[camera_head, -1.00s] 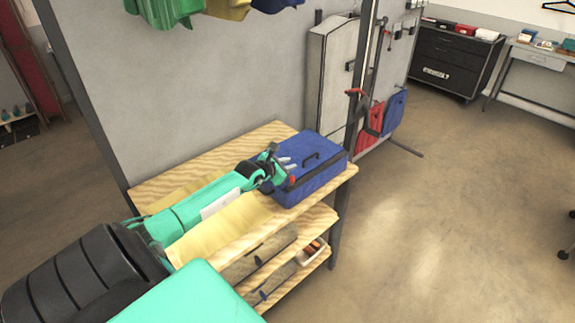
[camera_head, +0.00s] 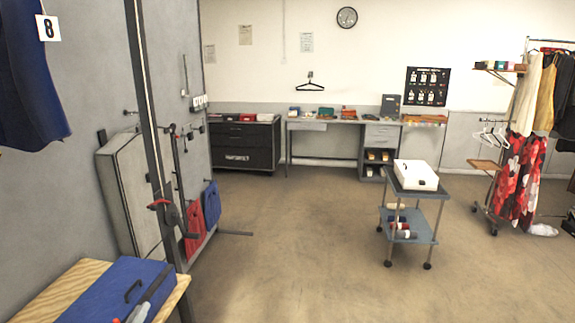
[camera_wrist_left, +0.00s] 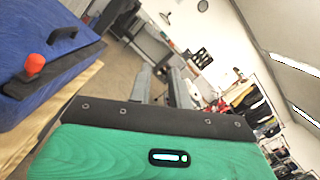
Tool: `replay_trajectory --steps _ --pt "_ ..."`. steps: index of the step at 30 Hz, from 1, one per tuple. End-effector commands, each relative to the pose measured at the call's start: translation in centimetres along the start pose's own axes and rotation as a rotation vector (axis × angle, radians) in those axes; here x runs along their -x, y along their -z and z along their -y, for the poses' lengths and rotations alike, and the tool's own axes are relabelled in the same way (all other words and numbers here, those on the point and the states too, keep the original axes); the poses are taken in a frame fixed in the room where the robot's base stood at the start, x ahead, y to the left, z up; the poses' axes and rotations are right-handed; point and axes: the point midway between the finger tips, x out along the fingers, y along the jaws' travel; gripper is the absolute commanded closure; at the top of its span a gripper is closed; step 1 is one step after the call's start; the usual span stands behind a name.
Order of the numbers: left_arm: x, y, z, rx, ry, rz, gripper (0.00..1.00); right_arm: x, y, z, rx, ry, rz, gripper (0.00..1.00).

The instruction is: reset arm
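My left gripper (camera_head: 150,292) shows only in part at the bottom left of the head view, in front of the blue case. In the left wrist view its two grey fingers (camera_wrist_left: 162,86) stand apart with nothing between them, so it is open and empty. The green wrist housing and black palm fill the lower part of that view. My right gripper is in neither view.
The blue case (camera_head: 108,290) lies on the wooden shelf (camera_head: 50,292), close beside my left gripper; it also shows in the left wrist view (camera_wrist_left: 40,25). A dark post (camera_head: 150,130) rises behind it. A trolley (camera_head: 415,185) carries a white box (camera_head: 416,174). Floor between is clear.

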Motion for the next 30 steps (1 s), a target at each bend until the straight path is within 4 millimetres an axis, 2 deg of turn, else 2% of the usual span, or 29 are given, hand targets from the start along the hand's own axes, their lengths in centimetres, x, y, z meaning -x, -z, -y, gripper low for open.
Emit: replay_trajectory --steps 1,3,8,11,14,18,24,30 --pt "1.3 0.2 1.0 0.135 -0.022 0.054 0.80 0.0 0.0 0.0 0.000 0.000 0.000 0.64" --pt "3.0 0.1 1.8 0.327 -0.071 0.133 0.80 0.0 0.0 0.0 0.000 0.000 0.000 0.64" --pt "7.7 0.8 1.8 0.755 -0.250 0.292 0.80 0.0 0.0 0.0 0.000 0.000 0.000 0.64" --pt "11.2 2.3 1.5 1.004 -0.403 0.370 0.80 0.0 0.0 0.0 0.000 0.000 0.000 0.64" --pt "15.1 4.6 1.5 1.236 -0.586 0.429 0.80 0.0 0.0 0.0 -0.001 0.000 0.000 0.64" --pt "20.9 8.5 2.8 1.511 -0.880 0.473 0.80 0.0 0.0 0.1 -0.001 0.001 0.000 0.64" --pt "27.1 12.4 6.1 1.732 -1.215 0.462 0.80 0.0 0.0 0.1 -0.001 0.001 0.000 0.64" --pt "31.5 14.5 9.6 1.845 -1.460 0.415 0.80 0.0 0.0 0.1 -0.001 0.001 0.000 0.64"
